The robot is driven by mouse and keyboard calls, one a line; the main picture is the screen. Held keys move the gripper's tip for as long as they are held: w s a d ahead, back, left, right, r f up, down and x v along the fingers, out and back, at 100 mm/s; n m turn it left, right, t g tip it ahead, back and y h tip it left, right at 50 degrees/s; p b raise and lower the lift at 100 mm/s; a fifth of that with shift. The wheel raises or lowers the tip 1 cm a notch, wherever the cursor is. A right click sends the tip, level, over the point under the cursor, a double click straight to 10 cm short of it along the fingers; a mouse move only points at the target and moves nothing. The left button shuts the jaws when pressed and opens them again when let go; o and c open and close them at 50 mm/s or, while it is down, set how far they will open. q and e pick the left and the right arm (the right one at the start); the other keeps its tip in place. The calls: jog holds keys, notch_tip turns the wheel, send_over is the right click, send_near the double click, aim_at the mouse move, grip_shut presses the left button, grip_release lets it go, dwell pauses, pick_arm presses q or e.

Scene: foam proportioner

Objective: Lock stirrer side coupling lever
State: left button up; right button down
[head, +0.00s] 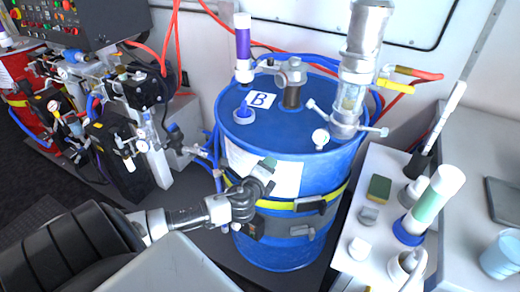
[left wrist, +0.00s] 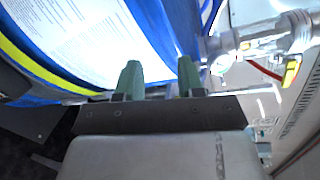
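The stirrer (head: 352,75) is a metal column on top of the blue drum (head: 270,245). Near its foot is a metal fitting with cross handles (head: 345,127). To its right are two yellow handles, the upper (head: 401,69) next to a red hose. My left gripper (head: 266,166) is in front of the drum's white label sheet, above the yellow strap. In the left wrist view its two green fingers (left wrist: 158,82) are apart with nothing held between them. Right of them is a metal coupling (left wrist: 255,40) with a yellow lever (left wrist: 291,72). I cannot tell whether that lever is locked. My right gripper is out of view.
A purple-labelled tube (head: 243,45) and a card marked B (head: 261,100) are on the drum's lid. Pump equipment with hoses (head: 125,130) stands at the left. A white side table (head: 345,250) with bottles and small parts is close to the drum's right.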

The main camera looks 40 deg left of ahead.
pick_arm(q)
jog(key=shift+s+a+f+n+g, duration=0.2)
jog(key=shift+f+n+g, duration=0.1)
jog(key=shift+f, duration=0.55)
jog(key=shift+s+a+f+n+g, duration=0.1)
jog(key=shift+a+f+n+g, duration=0.15)
jog(key=shift+f, duration=0.6)
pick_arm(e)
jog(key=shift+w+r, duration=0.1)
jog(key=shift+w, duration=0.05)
